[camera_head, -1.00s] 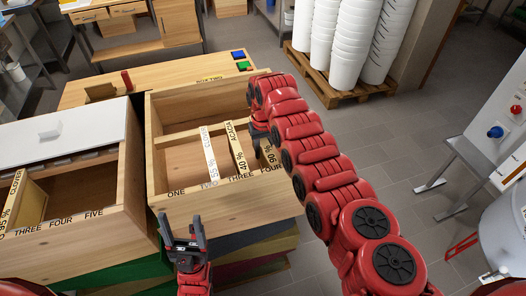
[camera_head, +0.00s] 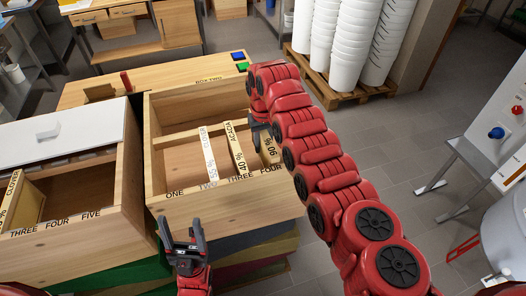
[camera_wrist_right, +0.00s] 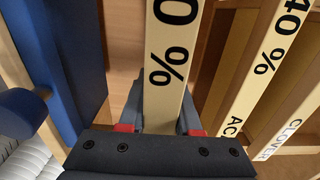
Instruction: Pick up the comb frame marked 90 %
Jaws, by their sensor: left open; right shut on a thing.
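The comb frame marked 90 % (camera_head: 269,152) is at the right end of the row in the right-hand open wooden box (camera_head: 226,206), near the mark FOUR. My right gripper (camera_head: 262,130) is above it, partly hidden by my red arm. In the right wrist view the frame (camera_wrist_right: 167,70) runs between the fingers, and the jaws are shut on it; only "0 %" of its label shows. To its left stand the frame marked 40 % ACACIA (camera_head: 237,150) and a pale frame marked 55 % CLOVER (camera_head: 210,158). My left gripper (camera_head: 182,232) is open and empty in front of the box.
A second wooden box (camera_head: 70,245) with a white lid (camera_head: 55,130) stands at the left, holding a frame at its left end. White bucket stacks (camera_head: 350,45) stand on a pallet.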

